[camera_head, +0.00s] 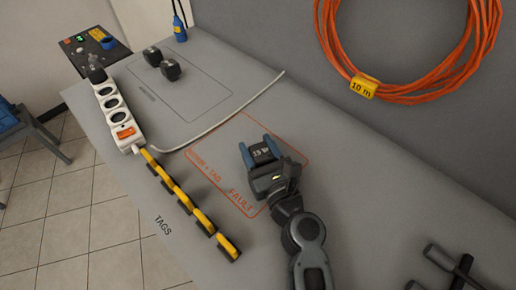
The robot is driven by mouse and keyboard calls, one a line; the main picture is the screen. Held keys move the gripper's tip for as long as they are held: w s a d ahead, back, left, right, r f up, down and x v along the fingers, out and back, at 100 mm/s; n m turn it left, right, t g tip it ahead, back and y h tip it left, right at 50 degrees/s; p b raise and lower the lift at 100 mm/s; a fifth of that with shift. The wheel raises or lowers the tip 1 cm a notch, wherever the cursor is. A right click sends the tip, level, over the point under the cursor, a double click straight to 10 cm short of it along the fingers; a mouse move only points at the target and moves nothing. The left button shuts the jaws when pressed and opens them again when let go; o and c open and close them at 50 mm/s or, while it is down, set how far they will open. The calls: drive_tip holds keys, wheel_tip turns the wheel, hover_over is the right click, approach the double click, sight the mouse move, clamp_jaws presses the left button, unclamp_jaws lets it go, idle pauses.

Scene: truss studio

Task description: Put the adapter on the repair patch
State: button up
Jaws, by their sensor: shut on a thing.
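My gripper (259,150) is over the orange-outlined patch (235,130), which bears the words "TAG" and "FAULT" in orange. Its blue fingers are shut on a dark adapter (264,156) with a small pale label. My gripper and wrist hide part of the patch, and I cannot tell whether the adapter touches the surface. Two more dark adapters (153,56) (171,70) stand at the upper edge of a grey-outlined patch (190,98) farther back. Its small lettering is unreadable, so I cannot tell which outline is the repair patch.
A white power strip (116,118) lies along the left of the grey bench, with a dark plug at its far end. Its white cable (220,117) runs between the two patches. Orange cable (350,60) hangs on the wall.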

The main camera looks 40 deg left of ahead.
drive_tip(key=o, duration=1.1)
drive_tip(key=shift+s+d+f, duration=0.15)
drive_tip(key=shift+f, duration=0.8)
drive_tip(key=shift+r+p, duration=0.75)
drive_tip(key=shift+p, duration=0.1)
drive_tip(key=v, duration=0.6)
drive_tip(key=shift+d, duration=0.2)
drive_tip(key=shift+s+d, duration=0.25)
drive_tip(key=shift+d, duration=0.1)
drive_tip(key=shift+r, duration=0.1)
